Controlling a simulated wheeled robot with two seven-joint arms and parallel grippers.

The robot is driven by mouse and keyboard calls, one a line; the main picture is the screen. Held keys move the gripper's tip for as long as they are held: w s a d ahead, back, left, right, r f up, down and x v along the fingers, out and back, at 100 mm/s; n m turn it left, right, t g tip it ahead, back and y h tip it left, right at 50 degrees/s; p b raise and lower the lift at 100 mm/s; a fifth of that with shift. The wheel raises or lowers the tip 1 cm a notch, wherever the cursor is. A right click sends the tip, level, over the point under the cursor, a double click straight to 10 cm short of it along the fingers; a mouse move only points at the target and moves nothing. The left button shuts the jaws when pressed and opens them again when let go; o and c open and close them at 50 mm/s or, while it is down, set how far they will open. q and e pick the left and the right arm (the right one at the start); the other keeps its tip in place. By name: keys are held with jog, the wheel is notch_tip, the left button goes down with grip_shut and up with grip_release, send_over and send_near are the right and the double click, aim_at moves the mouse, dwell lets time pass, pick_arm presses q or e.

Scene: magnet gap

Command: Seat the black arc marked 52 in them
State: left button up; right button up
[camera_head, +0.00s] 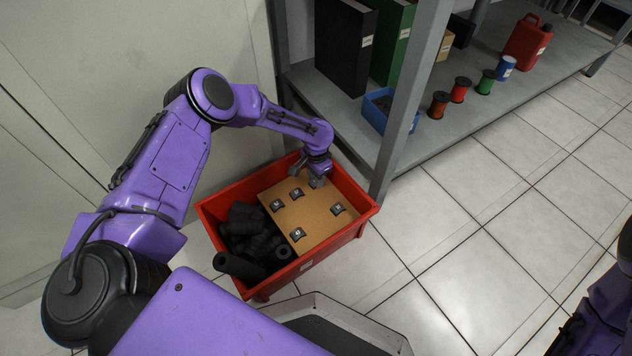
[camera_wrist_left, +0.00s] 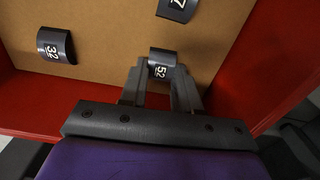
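The black arc marked 52 (camera_wrist_left: 160,63) lies between my left gripper's fingertips (camera_wrist_left: 160,72) in the left wrist view. One finger stands at each side of it, close to its edges. I cannot tell whether they press on it or whether it rests on the brown board (camera_wrist_left: 110,20). In the head view my left gripper (camera_head: 317,182) is low over the board's back right part and hides this arc. My right arm (camera_head: 600,315) shows only in part at the right edge, and its gripper is out of sight.
The board sits in a red bin (camera_head: 362,222), with several other dark arcs, including one marked 32 (camera_wrist_left: 56,45). Black cylindrical parts (camera_head: 243,267) fill the bin's left side. A grey shelf (camera_head: 440,135) with binders, spools and a red can stands behind. Floor at the right is clear.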

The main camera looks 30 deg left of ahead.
pick_arm(q)
jog(key=shift+r+p, duration=2.55)
jog(key=shift+r, duration=0.05)
jog(key=shift+f, duration=0.1)
